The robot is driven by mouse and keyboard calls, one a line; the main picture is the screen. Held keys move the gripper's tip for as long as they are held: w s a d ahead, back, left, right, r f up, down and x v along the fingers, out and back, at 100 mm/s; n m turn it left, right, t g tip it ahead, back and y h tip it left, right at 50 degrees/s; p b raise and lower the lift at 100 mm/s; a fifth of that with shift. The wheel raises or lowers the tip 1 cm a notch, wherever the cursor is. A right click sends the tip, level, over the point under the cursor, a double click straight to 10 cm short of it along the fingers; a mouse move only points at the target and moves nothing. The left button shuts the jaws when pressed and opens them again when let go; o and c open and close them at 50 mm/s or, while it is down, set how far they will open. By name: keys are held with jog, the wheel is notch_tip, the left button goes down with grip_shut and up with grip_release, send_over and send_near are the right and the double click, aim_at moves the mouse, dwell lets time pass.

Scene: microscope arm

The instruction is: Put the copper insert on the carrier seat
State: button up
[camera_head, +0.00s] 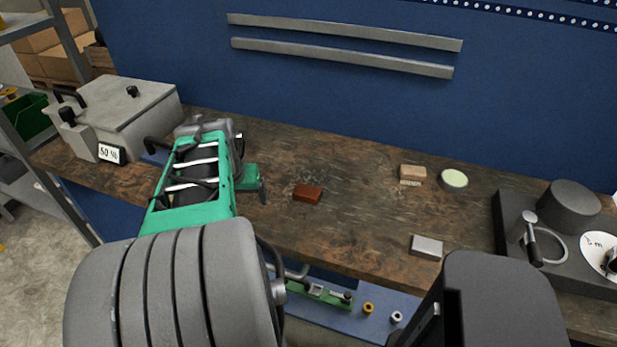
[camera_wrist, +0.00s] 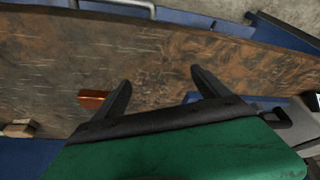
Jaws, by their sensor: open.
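A small copper-coloured ring-shaped piece (camera_head: 368,308), which looks like the copper insert, stands on a blue surface below the front edge of the bench in the head view. Just left of it is a green fixture (camera_head: 325,294) with metal parts, probably the carrier; its seat is too small to make out. My gripper (camera_head: 253,182) is over the left part of the bench, well away from both. In the wrist view my gripper (camera_wrist: 161,80) is open and empty, with bare bench top between its fingers. Neither insert nor fixture can be made out in the wrist view.
A silver ring (camera_head: 396,317) stands right of the copper piece. A red-brown block (camera_head: 307,193), wooden blocks (camera_head: 411,174), a round pale disc (camera_head: 453,178) and a grey block (camera_head: 426,246) lie on the bench. A grey box (camera_head: 120,115) stands left, dark equipment (camera_head: 510,220) right.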

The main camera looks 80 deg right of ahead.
aim_at(307, 190)
jog(key=s+d+r+m, duration=0.1)
jog(key=s+d, duration=0.1)
jog(key=s, duration=0.2)
jog(key=s+d+r+m+g+p, duration=0.1)
jog(key=s+d+m, duration=0.1)
jog(key=s+d, duration=0.1)
jog(key=s+d+r+m, duration=0.1)
jog(key=s+d, duration=0.1)
jog(key=s, duration=0.4)
jog(key=shift+d+g+h+p, duration=0.3)
jog(key=shift+d+p, duration=0.05)
jog(key=shift+d, duration=0.05)
jog(key=shift+m, duration=0.3)
jog(key=x, duration=0.7)
jog(key=shift+d+f+p, duration=0.25)
jog(key=shift+f+p, duration=0.05)
jog(key=shift+p, duration=0.05)
grip_shut()
jog(key=shift+r, duration=0.15)
